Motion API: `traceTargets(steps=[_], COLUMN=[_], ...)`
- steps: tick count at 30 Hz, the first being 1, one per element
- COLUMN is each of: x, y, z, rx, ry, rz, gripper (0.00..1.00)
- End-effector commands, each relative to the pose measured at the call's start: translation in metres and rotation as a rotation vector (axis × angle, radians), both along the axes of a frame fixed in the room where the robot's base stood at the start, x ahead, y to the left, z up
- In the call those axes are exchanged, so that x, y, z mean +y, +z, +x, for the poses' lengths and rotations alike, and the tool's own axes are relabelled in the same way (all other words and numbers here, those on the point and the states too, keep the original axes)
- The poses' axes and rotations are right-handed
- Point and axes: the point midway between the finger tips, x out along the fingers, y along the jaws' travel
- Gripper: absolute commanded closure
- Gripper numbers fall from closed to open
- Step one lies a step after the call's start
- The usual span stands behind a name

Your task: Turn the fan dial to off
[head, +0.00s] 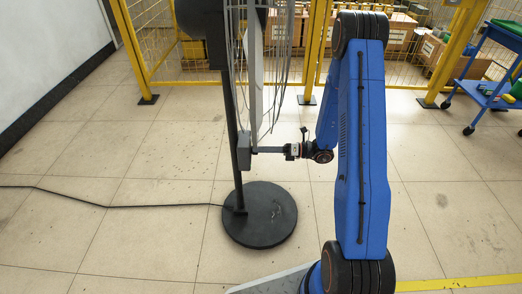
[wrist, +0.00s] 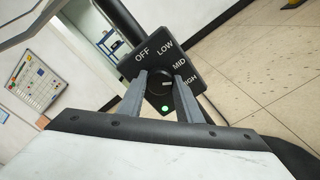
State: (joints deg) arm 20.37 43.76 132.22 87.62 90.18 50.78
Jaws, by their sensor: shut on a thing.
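The fan's black control box (wrist: 178,62) fills the middle of the wrist view, tilted, with the labels OFF, LOW, MID and HIGH. Its round black dial (wrist: 160,88) sits between the fingers of my gripper (wrist: 161,78), which is shut on it. A short light mark on the dial points to the right, roughly towards the MID and HIGH side; the exact setting is hard to tell. A green light (wrist: 165,108) shows just below the dial. In the head view, my gripper (head: 256,150) reaches left to the box (head: 244,149) on the fan's pole.
The fan stands on a round black base (head: 260,226), with its cage (head: 268,60) above my gripper. A black cable (head: 120,206) runs left over the floor. Yellow fencing (head: 132,45) stands behind, and a blue cart (head: 492,75) at the right.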

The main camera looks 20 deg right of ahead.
Motion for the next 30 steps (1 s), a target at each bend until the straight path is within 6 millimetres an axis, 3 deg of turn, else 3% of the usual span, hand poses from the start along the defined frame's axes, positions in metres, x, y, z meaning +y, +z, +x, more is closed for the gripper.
traceTargets(steps=[30], x=[-0.0002], y=[0.0001], z=[-0.0013], rx=[-0.913], ry=[-0.002], rz=[-0.298], gripper=[0.91])
